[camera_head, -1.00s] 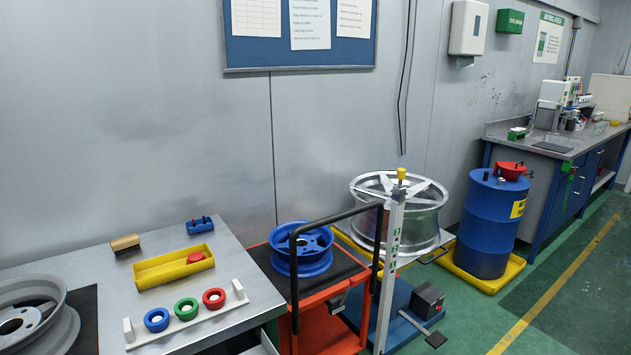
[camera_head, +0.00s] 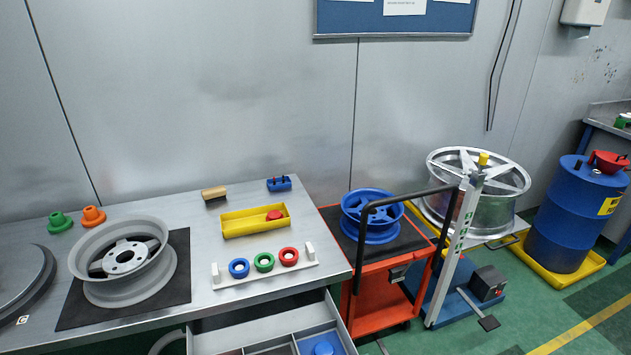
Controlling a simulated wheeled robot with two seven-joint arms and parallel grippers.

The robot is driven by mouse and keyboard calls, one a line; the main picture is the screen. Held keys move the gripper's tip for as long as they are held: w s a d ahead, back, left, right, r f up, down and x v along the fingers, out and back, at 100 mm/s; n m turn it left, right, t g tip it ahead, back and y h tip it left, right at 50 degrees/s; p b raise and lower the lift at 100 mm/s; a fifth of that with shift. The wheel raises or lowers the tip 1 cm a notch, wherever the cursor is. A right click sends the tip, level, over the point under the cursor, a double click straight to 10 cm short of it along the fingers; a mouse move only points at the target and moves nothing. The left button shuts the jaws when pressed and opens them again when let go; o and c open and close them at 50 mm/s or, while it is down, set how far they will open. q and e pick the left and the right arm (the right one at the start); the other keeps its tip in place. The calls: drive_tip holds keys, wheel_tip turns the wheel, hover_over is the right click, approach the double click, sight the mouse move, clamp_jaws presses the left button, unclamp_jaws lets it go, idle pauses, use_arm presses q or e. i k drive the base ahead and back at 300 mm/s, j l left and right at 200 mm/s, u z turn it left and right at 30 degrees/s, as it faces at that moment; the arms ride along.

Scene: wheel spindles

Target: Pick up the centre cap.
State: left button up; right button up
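Neither of my grippers is in view. I cannot tell for sure which piece is the centre cap. A small red round piece (camera_head: 274,215) lies inside the yellow tray (camera_head: 238,231), near its right end. A grey wheel rim (camera_head: 118,250) lies on a black mat (camera_head: 85,312) on the bench.
A white rack (camera_head: 303,262) holds blue, green and red rings at the bench front. A red cart (camera_head: 385,300) with a blue wheel (camera_head: 368,222) stands to the right.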

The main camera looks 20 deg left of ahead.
sight(273, 215)
drive_tip(key=i+l, duration=0.15)
drive_tip(key=l, duration=0.2)
drive_tip(key=i+l, duration=0.2)
drive_tip(key=l, duration=0.2)
drive_tip(key=i+l, duration=0.15)
drive_tip(key=l, duration=0.2)
drive_tip(key=i+l, duration=0.15)
drive_tip(key=l, duration=0.2)
drive_tip(key=i+l, duration=0.2)
drive_tip(key=l, duration=0.2)
drive_tip(key=i+l+u, duration=0.1)
drive_tip(key=l, duration=0.25)
drive_tip(key=i, duration=0.05)
